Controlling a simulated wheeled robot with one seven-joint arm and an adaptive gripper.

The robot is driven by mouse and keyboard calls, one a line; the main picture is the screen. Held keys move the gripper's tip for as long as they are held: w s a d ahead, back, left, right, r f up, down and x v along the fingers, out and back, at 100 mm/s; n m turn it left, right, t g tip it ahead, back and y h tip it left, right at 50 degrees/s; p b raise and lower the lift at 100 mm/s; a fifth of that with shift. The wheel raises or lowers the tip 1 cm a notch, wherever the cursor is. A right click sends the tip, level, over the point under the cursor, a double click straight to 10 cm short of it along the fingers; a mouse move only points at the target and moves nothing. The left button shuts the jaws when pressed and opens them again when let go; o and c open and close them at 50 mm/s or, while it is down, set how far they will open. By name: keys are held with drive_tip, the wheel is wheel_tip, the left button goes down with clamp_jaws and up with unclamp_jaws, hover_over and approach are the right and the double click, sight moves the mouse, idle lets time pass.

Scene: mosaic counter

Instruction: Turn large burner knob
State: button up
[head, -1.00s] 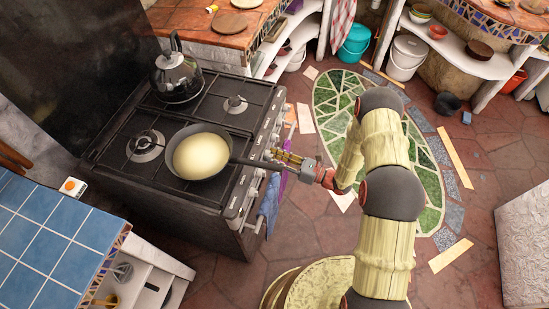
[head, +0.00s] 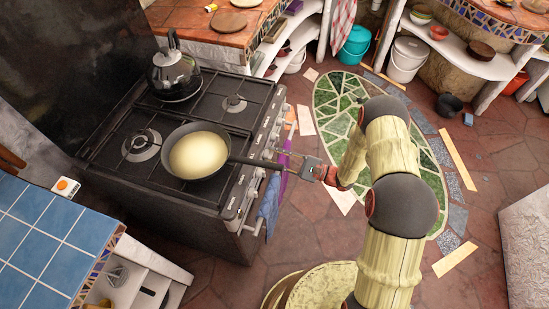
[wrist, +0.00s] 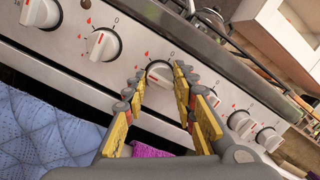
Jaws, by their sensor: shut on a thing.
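The stove (head: 150,185) stands at the left with a row of knobs along its front panel. In the wrist view, a white round knob (wrist: 160,74) with a red mark sits between the yellow-padded fingertips of my gripper (wrist: 160,78). The fingers are closed on its two sides. In the head view, my gripper (head: 281,157) reaches the stove front from the right; the held knob is hard to make out there. Several more white knobs, such as one to the left (wrist: 104,44) and one to the right (wrist: 240,123), are free. I cannot tell which burner the held knob serves.
A frying pan (head: 198,152) with pale contents sits on a front burner, its handle jutting over the panel near my gripper. A kettle (head: 174,75) stands at the back. Blue cloth (wrist: 45,130) and purple cloth (wrist: 150,152) hang below the knobs. The floor to the right is open.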

drive_tip(key=shift+f+n, duration=0.1)
drive_tip(key=shift+n, duration=0.8)
drive_tip(key=shift+b, duration=0.3)
drive_tip(key=o, duration=1)
drive_tip(key=shift+o, duration=0.8)
drive_tip(key=v, duration=1.2)
drive_tip(key=shift+w, duration=0.15)
